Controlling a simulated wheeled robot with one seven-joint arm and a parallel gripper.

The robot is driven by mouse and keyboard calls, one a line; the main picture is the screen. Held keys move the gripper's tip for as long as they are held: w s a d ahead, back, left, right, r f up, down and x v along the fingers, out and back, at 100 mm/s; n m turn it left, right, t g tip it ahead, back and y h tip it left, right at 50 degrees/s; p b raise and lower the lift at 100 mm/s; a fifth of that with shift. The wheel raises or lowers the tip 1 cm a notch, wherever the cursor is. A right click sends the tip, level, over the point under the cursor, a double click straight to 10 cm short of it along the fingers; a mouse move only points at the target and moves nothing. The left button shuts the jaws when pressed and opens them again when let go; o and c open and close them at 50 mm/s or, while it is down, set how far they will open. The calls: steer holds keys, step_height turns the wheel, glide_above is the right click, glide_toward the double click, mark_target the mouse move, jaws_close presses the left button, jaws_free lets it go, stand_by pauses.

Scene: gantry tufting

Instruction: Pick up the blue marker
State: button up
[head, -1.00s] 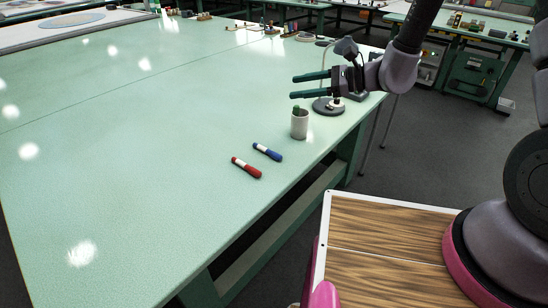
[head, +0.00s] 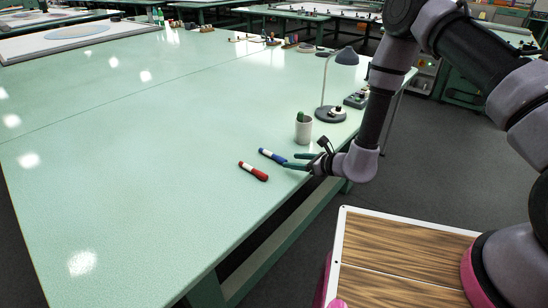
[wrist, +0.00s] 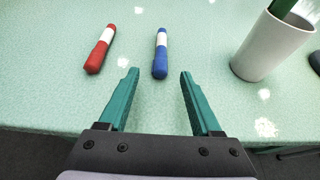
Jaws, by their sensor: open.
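The blue marker (head: 273,156) lies on the pale green table near its right edge, with a white band at its middle. In the wrist view the blue marker (wrist: 160,58) lies just beyond the fingertips, lined up with the gap between them. My gripper (head: 288,161) is open and empty, low over the table edge, with its green fingers pointing at the marker. The fingers also show in the wrist view (wrist: 159,75). The marker appears to be outside the jaws.
A red marker (head: 254,171) lies to the left of the blue one. A white cup (head: 303,130) with a green item in it stands behind my gripper. A desk lamp (head: 330,112) stands farther back.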

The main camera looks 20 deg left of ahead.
mark_target(283, 159)
steer(key=x, duration=0.5)
steer(key=shift+w+a, duration=0.1)
steer(key=shift+a, duration=0.1)
jaws_close()
